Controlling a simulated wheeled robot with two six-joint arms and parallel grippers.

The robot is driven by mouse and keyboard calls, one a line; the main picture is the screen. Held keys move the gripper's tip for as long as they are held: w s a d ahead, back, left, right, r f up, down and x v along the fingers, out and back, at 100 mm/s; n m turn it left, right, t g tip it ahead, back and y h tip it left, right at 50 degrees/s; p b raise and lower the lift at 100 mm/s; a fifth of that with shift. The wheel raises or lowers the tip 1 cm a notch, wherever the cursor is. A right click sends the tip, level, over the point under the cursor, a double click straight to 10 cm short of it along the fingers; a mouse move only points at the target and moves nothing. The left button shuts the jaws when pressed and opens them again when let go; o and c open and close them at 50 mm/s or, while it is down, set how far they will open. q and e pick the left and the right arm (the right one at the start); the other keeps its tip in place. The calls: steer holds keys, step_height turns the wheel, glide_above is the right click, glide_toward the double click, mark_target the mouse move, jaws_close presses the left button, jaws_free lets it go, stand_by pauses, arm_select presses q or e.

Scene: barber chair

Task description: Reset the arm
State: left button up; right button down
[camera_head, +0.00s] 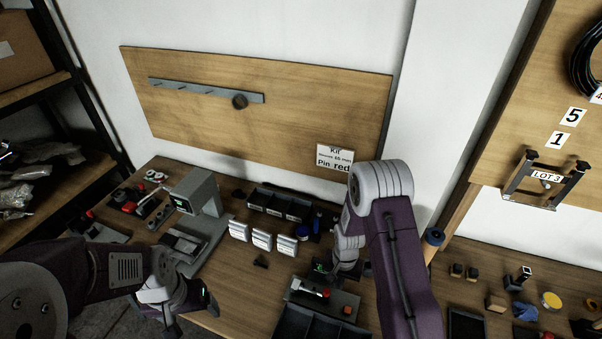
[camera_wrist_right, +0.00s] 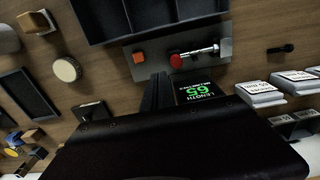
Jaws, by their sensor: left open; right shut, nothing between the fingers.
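My right arm comes down at the middle right of the head view. Its gripper (camera_head: 335,276) is over the grey measuring fixture (camera_head: 345,302), partly hidden by the wrist. In the right wrist view the dark fingers (camera_wrist_right: 158,92) are together and empty beside the green display (camera_wrist_right: 197,92) reading "LENGTH 65". A pin with a red head (camera_wrist_right: 177,61) and metal shaft lies on the fixture, apart from the fingers, next to an orange-red button (camera_wrist_right: 139,57). My left gripper (camera_head: 190,311) is open and empty at the lower left, near the table's front edge.
A dark tray (camera_head: 312,324) lies in front of the fixture. White labelled blocks (camera_head: 262,239) and a dark divided bin (camera_head: 279,204) stand behind. A grey machine (camera_head: 196,204) stands at left. A sign (camera_head: 335,158) reads "Pin red". Bare tabletop shows around (camera_head: 250,290) the middle.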

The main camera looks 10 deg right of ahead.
steer(key=w+a+r+n+t+b, duration=0.1)
steer(key=w+a+r+t+b, duration=0.15)
steer(key=r+b, duration=0.55)
steer(key=s+n+g+b, duration=0.1)
steer(key=s+n, duration=0.4)
steer(key=s, duration=0.7)
steer(key=shift+a+b, duration=0.25)
steer(key=shift+b, duration=0.35)
steer(key=shift+s, duration=0.15)
